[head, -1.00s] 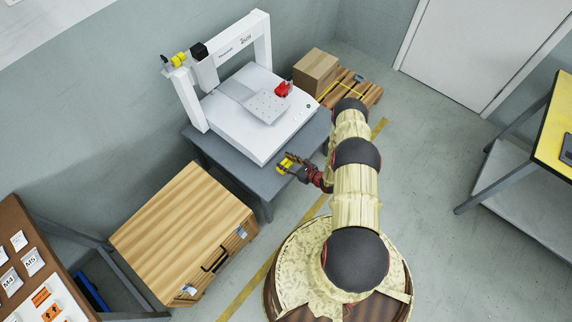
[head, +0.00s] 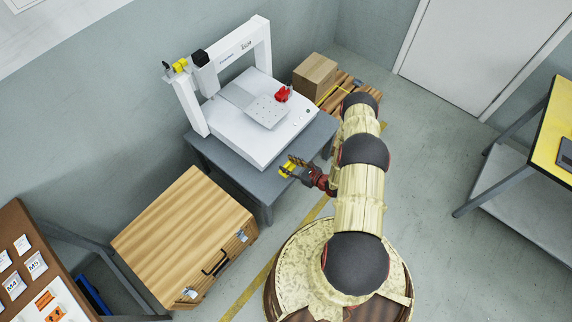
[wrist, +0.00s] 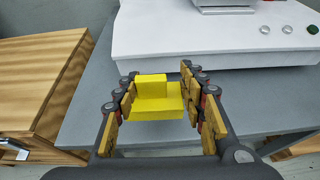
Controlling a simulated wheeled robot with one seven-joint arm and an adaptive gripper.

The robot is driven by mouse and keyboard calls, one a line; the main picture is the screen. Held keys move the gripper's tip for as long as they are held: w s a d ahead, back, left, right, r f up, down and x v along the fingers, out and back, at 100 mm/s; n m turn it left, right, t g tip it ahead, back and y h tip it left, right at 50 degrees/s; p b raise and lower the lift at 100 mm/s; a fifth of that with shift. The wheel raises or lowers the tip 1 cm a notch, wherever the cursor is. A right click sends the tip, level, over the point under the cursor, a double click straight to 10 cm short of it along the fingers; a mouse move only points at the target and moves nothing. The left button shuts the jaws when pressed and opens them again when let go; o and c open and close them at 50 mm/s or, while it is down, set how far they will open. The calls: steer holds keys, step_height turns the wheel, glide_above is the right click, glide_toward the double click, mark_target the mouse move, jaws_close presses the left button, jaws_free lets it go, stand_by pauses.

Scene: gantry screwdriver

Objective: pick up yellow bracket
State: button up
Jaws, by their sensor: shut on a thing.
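The yellow bracket (wrist: 158,105) is a stepped block between the two fingers of my gripper (wrist: 160,100) in the wrist view. My gripper is shut on it, with finger pads at its left and right sides. In the head view the bracket (head: 287,169) shows small at the tip of my gripper (head: 293,168), over the front edge of the grey table (head: 225,165). I cannot tell from the pictures how high above the table it is.
The white gantry screwdriver machine (head: 255,145) stands on the table behind the bracket, with a red part (head: 283,94) on its plate. A wooden case (head: 180,235) stands to the left. A cardboard box (head: 315,74) is at the back. Open floor lies to the right.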

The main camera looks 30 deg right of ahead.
steer(key=s+d+r+p, duration=0.1)
steer(key=s+r+p, duration=0.1)
steer(key=s+r, duration=0.5)
steer(key=shift+s, duration=2.2)
steer(key=shift+r, duration=0.1)
